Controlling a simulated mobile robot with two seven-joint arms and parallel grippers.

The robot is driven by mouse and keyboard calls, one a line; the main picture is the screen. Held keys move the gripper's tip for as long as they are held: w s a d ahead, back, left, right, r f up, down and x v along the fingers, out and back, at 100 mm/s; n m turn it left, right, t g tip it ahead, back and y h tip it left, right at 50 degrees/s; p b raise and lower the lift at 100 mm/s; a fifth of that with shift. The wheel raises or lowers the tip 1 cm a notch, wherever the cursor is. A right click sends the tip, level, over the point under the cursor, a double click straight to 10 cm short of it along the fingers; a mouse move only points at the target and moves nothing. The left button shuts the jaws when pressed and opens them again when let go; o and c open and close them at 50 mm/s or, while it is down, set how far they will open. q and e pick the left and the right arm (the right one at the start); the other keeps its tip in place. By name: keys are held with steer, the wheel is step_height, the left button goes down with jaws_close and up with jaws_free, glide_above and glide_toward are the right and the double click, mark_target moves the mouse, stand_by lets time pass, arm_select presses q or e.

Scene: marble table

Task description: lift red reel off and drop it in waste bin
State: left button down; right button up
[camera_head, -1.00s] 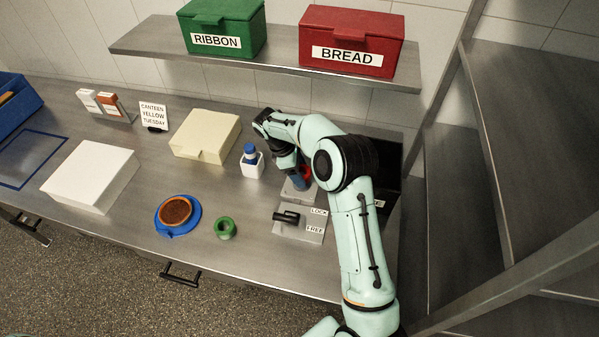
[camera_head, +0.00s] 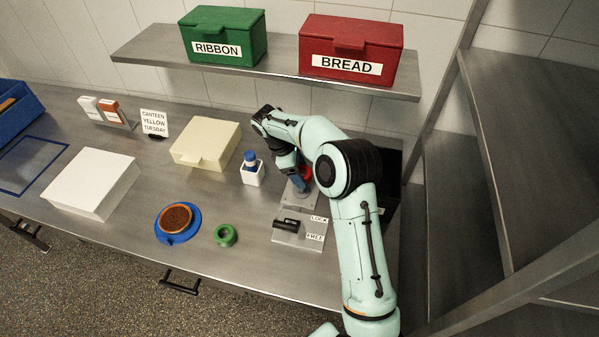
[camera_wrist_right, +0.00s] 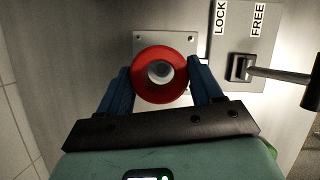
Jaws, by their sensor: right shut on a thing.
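The red reel (camera_wrist_right: 160,74) is held between the two blue fingers of my right gripper (camera_wrist_right: 160,88) in the right wrist view. In the head view the reel (camera_head: 307,174) shows only in part behind my right gripper (camera_head: 300,180). Below it is a grey stand on a plate (camera_head: 301,199); the wrist view also shows this plate (camera_wrist_right: 143,42). I cannot tell whether the reel still touches the stand. A dark open space, perhaps the waste bin (camera_head: 391,190), shows partly behind my right arm. My left gripper is out of view.
A lever block (camera_head: 290,238) marked LOCK and FREE is in front of the stand. A shelf (camera_head: 280,71) hangs above.

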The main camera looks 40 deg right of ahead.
steer(key=shift+c, duration=0.3)
steer(key=shift+c, duration=0.5)
steer(key=shift+r, duration=2)
